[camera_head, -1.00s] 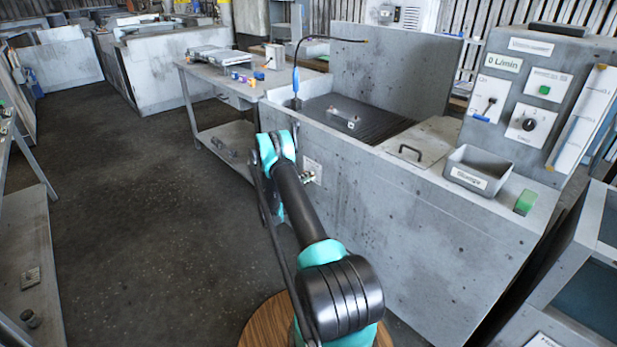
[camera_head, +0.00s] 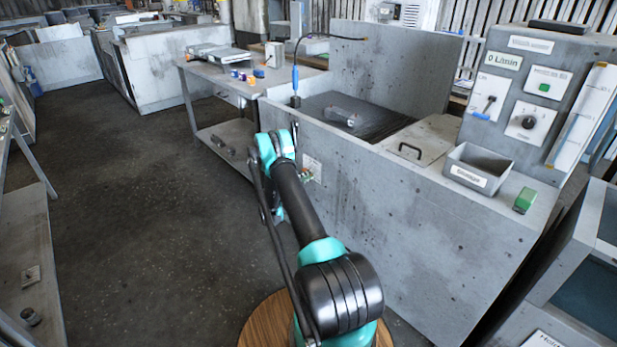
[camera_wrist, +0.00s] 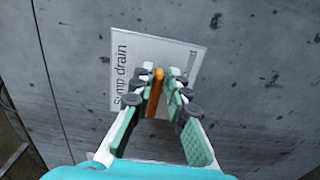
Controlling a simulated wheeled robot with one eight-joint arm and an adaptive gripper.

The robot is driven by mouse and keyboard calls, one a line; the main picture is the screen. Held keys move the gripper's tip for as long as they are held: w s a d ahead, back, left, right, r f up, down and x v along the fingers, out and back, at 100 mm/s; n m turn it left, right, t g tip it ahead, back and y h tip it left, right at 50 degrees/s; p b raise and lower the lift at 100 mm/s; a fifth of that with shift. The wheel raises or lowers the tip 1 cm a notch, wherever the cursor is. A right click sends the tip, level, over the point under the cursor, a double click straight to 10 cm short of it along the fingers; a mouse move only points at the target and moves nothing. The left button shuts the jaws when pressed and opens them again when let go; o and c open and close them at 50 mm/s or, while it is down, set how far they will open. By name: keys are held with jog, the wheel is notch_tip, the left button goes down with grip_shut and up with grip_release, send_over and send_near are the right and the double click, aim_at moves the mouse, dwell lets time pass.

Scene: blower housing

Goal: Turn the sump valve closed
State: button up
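The sump valve's orange handle (camera_wrist: 156,96) stands out in front of a white plate marked "Sump drain" (camera_wrist: 150,52) in the wrist view. My gripper (camera_wrist: 162,76) has its two teal-padded fingers on either side of the handle, their tips close to it. I cannot tell whether both pads touch it. The valve body is hidden behind the handle and fingers. In the head view the plate (camera_head: 312,168) is on the side of the concrete housing, next to the end of my arm; my fingers are mostly hidden there.
The concrete housing (camera_head: 400,235) carries a grey bin (camera_head: 480,168), a green block (camera_head: 525,201) and a control panel (camera_head: 540,90) reading 0 L/min. A metal table (camera_head: 222,75) with small items stands behind left. The floor (camera_head: 140,210) left of my arm is clear.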

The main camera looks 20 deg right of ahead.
jog(key=shift+o, duration=1.4)
jog(key=v, duration=1.2)
jog(key=shift+r, duration=0.1)
